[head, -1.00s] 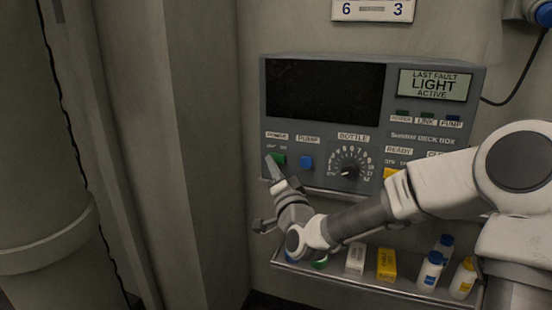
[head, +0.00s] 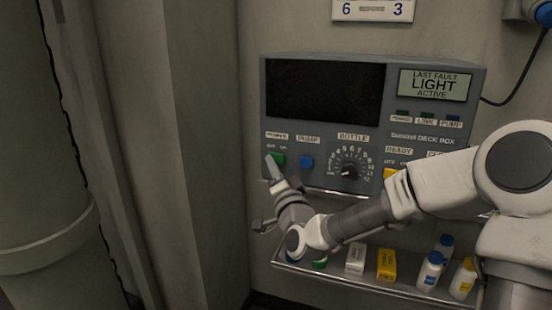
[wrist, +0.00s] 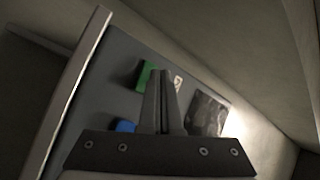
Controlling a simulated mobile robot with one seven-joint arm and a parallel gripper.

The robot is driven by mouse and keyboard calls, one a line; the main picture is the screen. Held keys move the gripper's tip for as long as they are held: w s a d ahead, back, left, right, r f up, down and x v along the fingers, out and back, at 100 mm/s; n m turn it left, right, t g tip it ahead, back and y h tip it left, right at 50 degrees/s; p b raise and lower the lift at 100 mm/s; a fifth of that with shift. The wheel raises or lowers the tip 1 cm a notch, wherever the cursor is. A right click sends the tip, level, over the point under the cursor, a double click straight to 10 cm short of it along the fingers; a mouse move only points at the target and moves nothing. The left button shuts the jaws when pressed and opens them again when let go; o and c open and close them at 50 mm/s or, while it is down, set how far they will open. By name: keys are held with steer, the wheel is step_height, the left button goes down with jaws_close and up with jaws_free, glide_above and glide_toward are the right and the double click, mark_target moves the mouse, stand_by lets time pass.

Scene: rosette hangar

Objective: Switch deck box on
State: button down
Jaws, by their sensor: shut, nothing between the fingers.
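The deck box (head: 400,125) is a grey panel on the wall with a dark black screen (head: 323,92). At its lower left is a green power switch (head: 279,160), partly hidden by my fingers. It also shows green in the wrist view (wrist: 145,73). My gripper (head: 269,158) is shut and empty, its fingertips at the left side of the green switch in the head view. In the wrist view the closed fingertips (wrist: 162,73) are close beside the switch; I cannot tell whether they touch it.
A blue pump button (head: 307,162) and a bottle dial (head: 349,171) sit right of the switch. A small display (head: 433,85) reads "LAST FAULT LIGHT ACTIVE". A shelf (head: 340,282) below holds several bottles and boxes. A large pipe (head: 40,130) stands at left.

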steer(key=shift+w, duration=0.1)
steer(key=shift+w+d, duration=0.2)
steer(key=shift+w, duration=0.05)
steer(key=shift+w+d+r, duration=0.15)
steer(key=shift+w+r, duration=0.05)
stand_by(0.5)
steer(key=shift+w+d, duration=0.2)
steer(key=shift+d, duration=0.15)
stand_by(0.5)
steer(key=shift+s+a+f+b, duration=0.1)
steer(key=shift+s+a+b, duration=0.1)
steer(key=shift+b, duration=0.1)
steer(key=shift+d, duration=0.1)
steer(key=s+a, duration=0.2)
steer(key=s, duration=0.1)
steer(key=s+a, duration=0.1)
steer(key=shift+s, duration=0.4)
